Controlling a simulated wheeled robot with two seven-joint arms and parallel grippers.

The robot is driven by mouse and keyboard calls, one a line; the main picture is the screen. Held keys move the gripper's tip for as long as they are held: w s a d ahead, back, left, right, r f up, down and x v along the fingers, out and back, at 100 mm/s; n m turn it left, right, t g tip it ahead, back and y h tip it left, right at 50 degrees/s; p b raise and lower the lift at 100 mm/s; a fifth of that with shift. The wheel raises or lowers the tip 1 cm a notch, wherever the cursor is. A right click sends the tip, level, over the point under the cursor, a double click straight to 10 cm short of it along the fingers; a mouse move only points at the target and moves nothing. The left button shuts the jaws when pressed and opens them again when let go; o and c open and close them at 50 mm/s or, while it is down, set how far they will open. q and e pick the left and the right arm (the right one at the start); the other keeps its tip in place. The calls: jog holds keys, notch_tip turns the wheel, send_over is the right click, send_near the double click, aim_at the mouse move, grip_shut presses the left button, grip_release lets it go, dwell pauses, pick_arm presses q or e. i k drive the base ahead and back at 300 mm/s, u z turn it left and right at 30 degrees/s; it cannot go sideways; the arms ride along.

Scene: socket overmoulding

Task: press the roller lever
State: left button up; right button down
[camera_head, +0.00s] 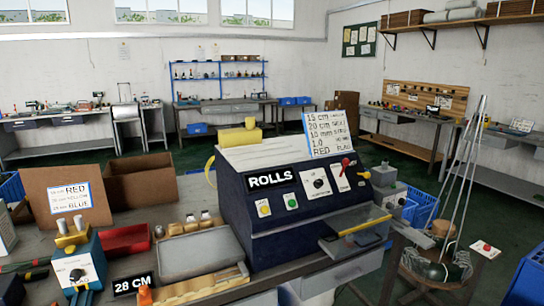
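A dark blue machine (300,223) labelled ROLLS stands on the bench in the middle of the view. On the right of its sloped front panel is a small lever with a red knob (345,162). I cannot tell for sure which of these is the roller lever. A dial (319,183) and coloured buttons (264,208) share the panel. Neither of my grippers shows in the head view.
A grey tray (198,254), a red bin (125,240) and a blue device (79,268) occupy the bench left of the machine. A yellow-edged plate (365,226) juts from its front right. A stand with tall rods (436,265) is at right.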

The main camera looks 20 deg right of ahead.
aim_at(346, 162)
jog(key=z, duration=0.05)
jog(key=i, duration=1.2)
jog(key=z, duration=0.6)
